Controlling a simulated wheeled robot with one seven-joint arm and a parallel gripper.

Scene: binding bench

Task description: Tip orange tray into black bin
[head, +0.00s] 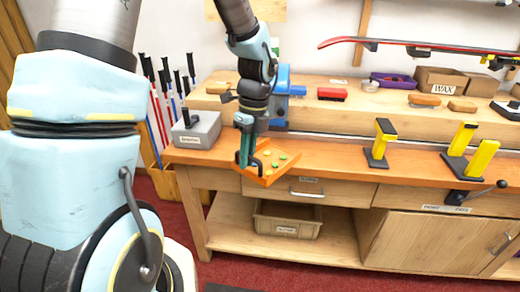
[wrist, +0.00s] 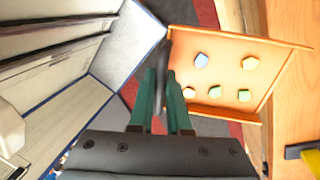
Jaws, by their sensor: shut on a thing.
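The orange tray (head: 288,170) is held out in front of the bench's front edge, at its left part. It looks somewhat tilted and holds several small green and yellow pieces. In the wrist view, the tray (wrist: 226,76) shows several blue, yellow and green pieces on its floor. My gripper (head: 250,163) is shut at the tray's left side, on what looks like a dark handle. Its green fingers also show in the wrist view (wrist: 161,95). I cannot make out a black bin in either view.
A grey labelled box (head: 196,130) stands on the bench at left, with ski poles (head: 160,105) beside it. A tan bin (head: 288,221) sits on the lower shelf. Yellow-topped supports (head: 380,143) stand on the bench to the right. Red floor lies in front.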

